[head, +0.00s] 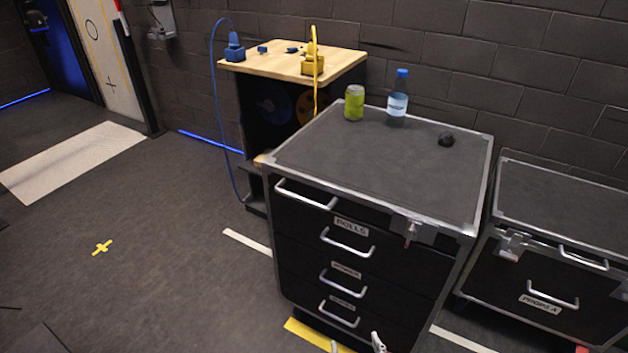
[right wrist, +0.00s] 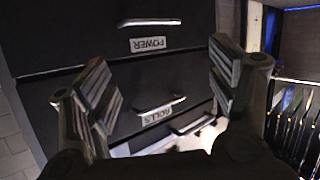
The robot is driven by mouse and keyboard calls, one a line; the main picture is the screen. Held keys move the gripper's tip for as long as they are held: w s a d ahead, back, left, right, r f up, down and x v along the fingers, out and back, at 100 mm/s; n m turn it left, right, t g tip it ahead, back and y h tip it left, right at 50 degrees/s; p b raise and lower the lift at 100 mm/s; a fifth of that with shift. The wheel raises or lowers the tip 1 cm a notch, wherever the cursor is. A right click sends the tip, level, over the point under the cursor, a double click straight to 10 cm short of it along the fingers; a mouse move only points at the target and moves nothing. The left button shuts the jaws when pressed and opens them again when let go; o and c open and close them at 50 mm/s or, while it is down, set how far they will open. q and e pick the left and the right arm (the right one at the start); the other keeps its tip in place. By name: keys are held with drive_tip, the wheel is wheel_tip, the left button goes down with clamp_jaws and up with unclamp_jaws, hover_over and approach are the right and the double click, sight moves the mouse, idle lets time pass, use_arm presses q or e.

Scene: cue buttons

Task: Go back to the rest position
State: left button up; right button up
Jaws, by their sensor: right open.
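My right gripper (right wrist: 163,75) is open in the right wrist view, with its two ribbed fingers wide apart and nothing between them. Beyond the fingers is the dark front of a drawer cabinet, with labels reading POWER (right wrist: 148,44) and ROLLS (right wrist: 162,115) upside down. In the head view, two small pale tips (head: 378,342) show at the bottom edge in front of this cabinet (head: 400,185); they look like my right gripper's fingertips, mostly cut off by the frame. My left gripper is not in view.
A green can (head: 354,103), a blue-capped bottle (head: 397,99) and a dark lump (head: 446,139) stand on the cabinet. A wood-topped stand (head: 280,57) with cables is behind it. Another case (head: 560,205) is at right.

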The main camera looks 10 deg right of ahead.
drive_tip(key=s+f+n+g+y, duration=0.1)
drive_tip(key=s+f+g, duration=0.3)
drive_tip(key=s+f, duration=0.5)
drive_tip(key=s+f+n+g+y, duration=0.1)
drive_tip(key=s+f+g, duration=0.2)
drive_tip(key=s+f, duration=0.6)
drive_tip(key=s+d+f+g, duration=0.3)
drive_tip(key=s+f, duration=0.2)
drive_tip(key=s, duration=0.3)
drive_tip(key=s+d+f+g+h, duration=0.1)
drive_tip(key=s+d+f+g, duration=0.2)
drive_tip(key=s+f, duration=0.2)
drive_tip(key=s, duration=0.3)
drive_tip(key=shift+s+d+f, duration=0.3)
